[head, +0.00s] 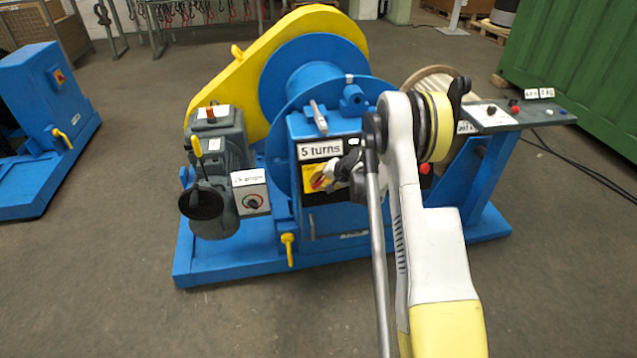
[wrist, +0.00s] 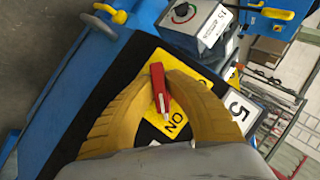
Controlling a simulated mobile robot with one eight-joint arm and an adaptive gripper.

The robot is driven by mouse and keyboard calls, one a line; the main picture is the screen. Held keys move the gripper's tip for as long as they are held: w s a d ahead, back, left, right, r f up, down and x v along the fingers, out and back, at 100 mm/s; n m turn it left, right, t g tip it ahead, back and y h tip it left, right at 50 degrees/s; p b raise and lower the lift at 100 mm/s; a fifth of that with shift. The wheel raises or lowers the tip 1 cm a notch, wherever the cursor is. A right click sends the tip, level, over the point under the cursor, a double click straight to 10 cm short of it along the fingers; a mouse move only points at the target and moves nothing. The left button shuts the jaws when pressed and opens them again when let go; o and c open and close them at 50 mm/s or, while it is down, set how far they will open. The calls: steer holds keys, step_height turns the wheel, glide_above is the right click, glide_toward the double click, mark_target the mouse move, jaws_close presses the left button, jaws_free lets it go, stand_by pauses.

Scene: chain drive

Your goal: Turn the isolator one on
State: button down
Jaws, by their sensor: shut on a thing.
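The isolator is a red handle (wrist: 160,92) on a yellow plate (wrist: 157,52) with black markings. The plate also shows in the head view (head: 309,182), on the blue cabinet's front under the "5 turns" label. My gripper (wrist: 158,72) has its two yellow fingers around the red handle, shut on it. In the wrist view the handle runs nearly up and down the picture, with its pale-marked lower end near the printed ON letters. Part of the plate and the other lettering are hidden by the fingers. In the head view my gripper (head: 333,176) partly covers the handle.
The blue winch drum (head: 315,65) stands behind the cabinet, beside a yellow chain guard (head: 230,80). A grey motor with a dial box (head: 252,198) is to the left. A control panel (head: 505,115) is to the right. The floor in front is clear.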

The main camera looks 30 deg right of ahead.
stand_by(0.5)
steer(key=c, duration=1.4)
jaws_free()
steer(key=v, duration=1.2)
steer(key=shift+f, duration=0.1)
